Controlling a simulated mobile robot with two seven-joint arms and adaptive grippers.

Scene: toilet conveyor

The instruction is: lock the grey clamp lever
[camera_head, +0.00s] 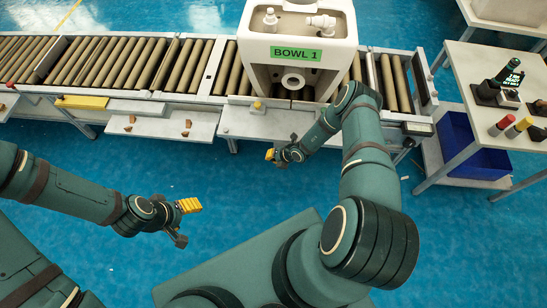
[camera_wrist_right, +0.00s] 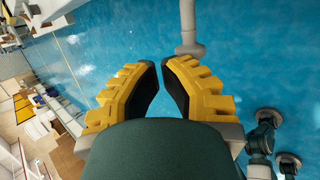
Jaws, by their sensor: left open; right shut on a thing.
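I cannot make out the grey clamp lever with certainty in either view. My right gripper (camera_head: 278,152) is in front of the conveyor's near edge, below the white toilet bowl (camera_head: 345,75) labelled BOWL 1. In the right wrist view its yellow fingers (camera_wrist_right: 162,66) are drawn close together at the tips. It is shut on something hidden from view. A small yellow-topped fitting (camera_head: 257,105) sits at the conveyor edge, up and left of this gripper. My left gripper (camera_head: 188,221) is open and empty over the blue floor, clear of the conveyor.
The roller conveyor (camera_head: 225,100) runs across the back, with pale shelves (camera_head: 160,129) along its near side. At right stand a table (camera_head: 462,62) with small bottles and a device, and a blue bin (camera_head: 468,145) below. The floor at front left is clear.

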